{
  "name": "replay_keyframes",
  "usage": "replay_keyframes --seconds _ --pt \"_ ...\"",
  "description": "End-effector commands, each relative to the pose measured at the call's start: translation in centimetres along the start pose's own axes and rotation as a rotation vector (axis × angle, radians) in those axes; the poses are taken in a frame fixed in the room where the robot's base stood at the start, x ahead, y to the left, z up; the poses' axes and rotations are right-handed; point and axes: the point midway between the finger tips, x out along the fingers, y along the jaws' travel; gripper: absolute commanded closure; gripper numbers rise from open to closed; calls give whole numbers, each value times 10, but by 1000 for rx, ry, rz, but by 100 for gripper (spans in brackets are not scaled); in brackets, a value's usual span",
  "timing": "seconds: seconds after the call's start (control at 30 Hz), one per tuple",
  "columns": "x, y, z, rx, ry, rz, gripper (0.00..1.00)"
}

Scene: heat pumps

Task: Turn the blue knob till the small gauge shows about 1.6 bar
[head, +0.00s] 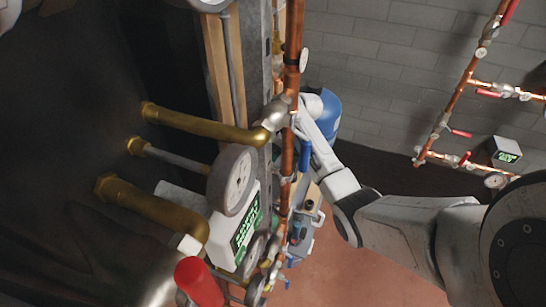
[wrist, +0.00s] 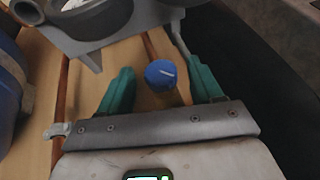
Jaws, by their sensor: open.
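In the wrist view the blue knob (wrist: 160,73), with a pale line on its face, stands between the two teal fingers of my gripper (wrist: 161,68). The fingers are spread, with a visible gap on each side of the knob. A dark round housing (wrist: 97,20), possibly a gauge, is at the upper left; only a sliver of a white face shows, so no reading is visible. In the head view my arm reaches up behind the copper pipe, which hides my gripper and the knob. I cannot tell which gauge there is the small one.
The vertical copper pipe (head: 288,150) stands close to my wrist in the head view. A large gauge (head: 232,180), brass pipes (head: 195,125) and a red cylinder (head: 199,281) are at the left. A blue rounded body (head: 328,112) is beside my wrist. Floor (head: 350,270) shows below my arm.

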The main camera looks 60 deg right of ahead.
Motion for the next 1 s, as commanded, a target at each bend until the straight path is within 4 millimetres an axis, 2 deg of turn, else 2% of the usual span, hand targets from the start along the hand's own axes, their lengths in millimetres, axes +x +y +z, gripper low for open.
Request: replay_keyframes --seconds 0.33,0.9,1.0 --pt "4 0 0 0 1 0 35" --pt "4 0 0 0 1 0 88" --pt "4 0 0 1 0 -2 91"
